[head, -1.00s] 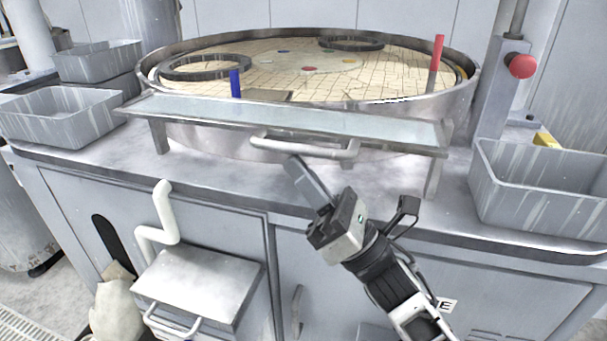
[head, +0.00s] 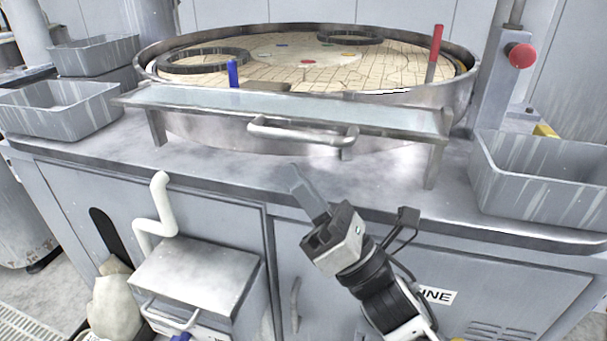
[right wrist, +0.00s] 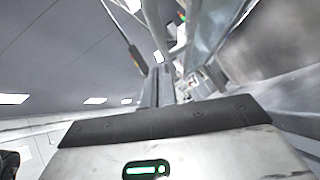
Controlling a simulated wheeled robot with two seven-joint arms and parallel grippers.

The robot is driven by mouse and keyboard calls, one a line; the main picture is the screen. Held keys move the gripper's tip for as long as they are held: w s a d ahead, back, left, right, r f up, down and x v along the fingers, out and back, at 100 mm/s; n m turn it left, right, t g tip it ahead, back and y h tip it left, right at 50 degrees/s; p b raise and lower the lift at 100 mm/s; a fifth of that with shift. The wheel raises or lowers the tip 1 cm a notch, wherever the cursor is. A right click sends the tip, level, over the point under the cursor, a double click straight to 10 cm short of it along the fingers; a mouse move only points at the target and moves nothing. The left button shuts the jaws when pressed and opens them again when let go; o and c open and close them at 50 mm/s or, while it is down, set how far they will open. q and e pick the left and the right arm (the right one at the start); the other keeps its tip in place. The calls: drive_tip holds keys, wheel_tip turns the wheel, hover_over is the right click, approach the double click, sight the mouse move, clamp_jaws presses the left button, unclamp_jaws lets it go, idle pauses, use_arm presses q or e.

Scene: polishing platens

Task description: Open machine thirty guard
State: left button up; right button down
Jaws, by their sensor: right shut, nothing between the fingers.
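The guard (head: 200,98) is a clear, nearly flat panel in a metal frame, standing on legs along the front of the round platen (head: 400,72). Its pale bar handle (head: 303,134) runs along the front edge. My right gripper (head: 296,172) is shut and empty, its fingers pointing up and left, below and apart from the handle in the head view. The right wrist view shows the shut fingers (right wrist: 157,88) with nothing between them. My left gripper is not in view. A label on the cabinet is partly hidden by my right arm, so the machine number cannot be read.
A red button (head: 521,56) is on the post at right. Grey bins stand at right (head: 545,190) and left (head: 60,112). A white bent pipe (head: 160,215) and a box with a handle (head: 195,280) are on the cabinet front. The bench front has free room.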

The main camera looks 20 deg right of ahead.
drive_tip(key=b+v, duration=0.2)
drive_tip(key=v, duration=0.7)
drive_tip(key=shift+d+b, duration=0.25)
drive_tip(key=shift+b, duration=0.05)
